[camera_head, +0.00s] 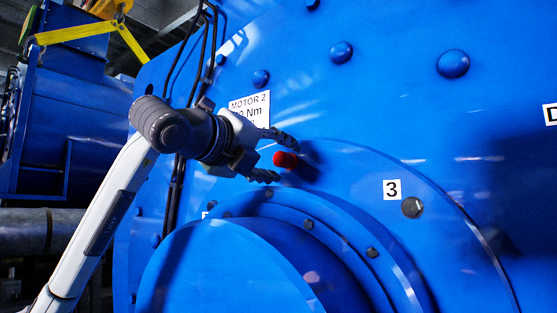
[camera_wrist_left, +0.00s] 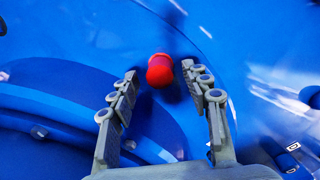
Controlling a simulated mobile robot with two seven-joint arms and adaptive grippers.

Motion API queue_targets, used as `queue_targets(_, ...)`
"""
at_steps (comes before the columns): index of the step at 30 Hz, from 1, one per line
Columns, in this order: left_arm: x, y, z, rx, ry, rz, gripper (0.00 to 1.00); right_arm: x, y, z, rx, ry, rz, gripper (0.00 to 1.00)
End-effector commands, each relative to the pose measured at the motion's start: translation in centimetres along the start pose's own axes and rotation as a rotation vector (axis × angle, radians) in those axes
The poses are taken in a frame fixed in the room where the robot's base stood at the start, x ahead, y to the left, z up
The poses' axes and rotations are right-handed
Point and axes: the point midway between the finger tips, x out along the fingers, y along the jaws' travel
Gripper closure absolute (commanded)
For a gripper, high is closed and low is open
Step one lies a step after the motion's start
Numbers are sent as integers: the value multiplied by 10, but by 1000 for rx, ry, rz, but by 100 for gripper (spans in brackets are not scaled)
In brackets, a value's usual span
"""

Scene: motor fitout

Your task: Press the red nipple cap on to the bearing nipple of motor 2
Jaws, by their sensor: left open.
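The red nipple cap (camera_head: 285,159) sits against the blue face of motor 2 (camera_head: 330,110), just above the round bearing cover. The nipple itself is hidden, so I cannot tell how far the cap is on it. My left gripper (camera_head: 277,155) is open, with its fingers reaching toward the cap from the left. In the left wrist view the cap (camera_wrist_left: 160,70) lies just ahead of and between the open fingertips (camera_wrist_left: 160,75), apart from both. My right gripper is not in view.
A "MOTOR 2" label (camera_head: 249,107), partly hidden by my gripper, is on the blue housing. A "3" label (camera_head: 392,189) is beside a round bolt (camera_head: 412,207). Dark cables (camera_head: 178,185) run down at the left. A yellow sling (camera_head: 75,33) hangs at the upper left.

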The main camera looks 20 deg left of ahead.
Motion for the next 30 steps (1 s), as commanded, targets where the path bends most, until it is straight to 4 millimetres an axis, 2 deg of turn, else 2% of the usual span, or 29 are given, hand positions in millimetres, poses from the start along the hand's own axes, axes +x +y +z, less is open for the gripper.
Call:
queue_targets(5,-24,0,1,0,-4,-2,52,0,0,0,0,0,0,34)
queue_targets(12,-76,-1,2,2,-5,-2,52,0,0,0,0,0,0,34)
queue_targets(18,-107,0,1,0,-3,-1,52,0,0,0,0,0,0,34)
queue_targets(23,-117,0,0,0,-2,0,52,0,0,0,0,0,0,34)
queue_targets(30,-118,0,0,0,-1,0,52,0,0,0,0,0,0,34)
